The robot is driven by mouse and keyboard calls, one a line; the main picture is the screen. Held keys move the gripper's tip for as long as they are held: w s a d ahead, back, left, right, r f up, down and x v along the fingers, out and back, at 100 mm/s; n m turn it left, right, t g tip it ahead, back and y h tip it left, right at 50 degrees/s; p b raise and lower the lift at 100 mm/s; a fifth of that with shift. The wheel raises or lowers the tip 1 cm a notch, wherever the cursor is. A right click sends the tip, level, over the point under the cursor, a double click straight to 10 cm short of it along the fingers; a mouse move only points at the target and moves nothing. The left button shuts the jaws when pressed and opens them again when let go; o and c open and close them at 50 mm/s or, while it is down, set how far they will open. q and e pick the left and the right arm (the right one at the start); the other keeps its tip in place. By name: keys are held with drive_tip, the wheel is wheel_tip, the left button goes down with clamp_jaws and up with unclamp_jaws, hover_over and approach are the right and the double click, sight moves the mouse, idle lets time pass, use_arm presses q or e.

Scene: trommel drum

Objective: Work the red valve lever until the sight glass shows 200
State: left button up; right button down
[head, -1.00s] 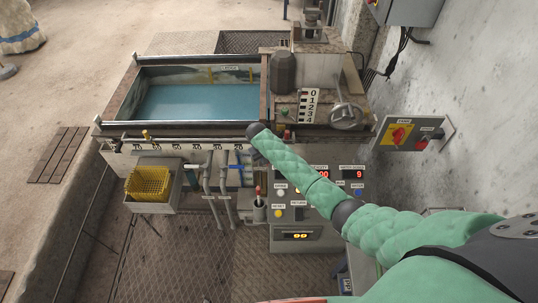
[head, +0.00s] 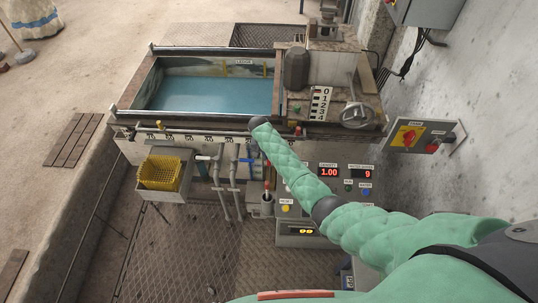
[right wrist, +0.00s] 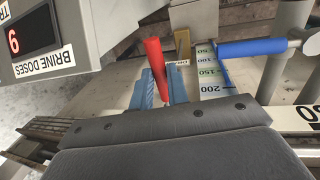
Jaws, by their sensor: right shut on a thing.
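The red valve lever (right wrist: 157,66) stands between the blue fingers of my right gripper (right wrist: 163,84) in the right wrist view. The gripper is shut on it. A printed scale (right wrist: 208,72) with marks 50, 100, 150 and 200 is just right of the lever, partly crossed by a blue handle (right wrist: 250,47). I cannot make out a liquid level against it. In the head view my green right arm hides the gripper and the held lever. My left gripper is not in view.
The control panel has a density display (head: 328,172) reading 1.00 and a brine doses display (head: 367,172) reading 9. A tank of blue liquid (head: 210,95) is behind. A yellow basket (head: 160,173) sits at left. Another red-topped lever (head: 267,186) stands near my arm.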

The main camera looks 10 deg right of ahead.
drive_tip(key=shift+w+a, duration=0.1)
drive_tip(key=c, duration=1.4)
unclamp_jaws()
drive_tip(key=shift+o, duration=0.2)
drive_tip(key=shift+r, duration=0.1)
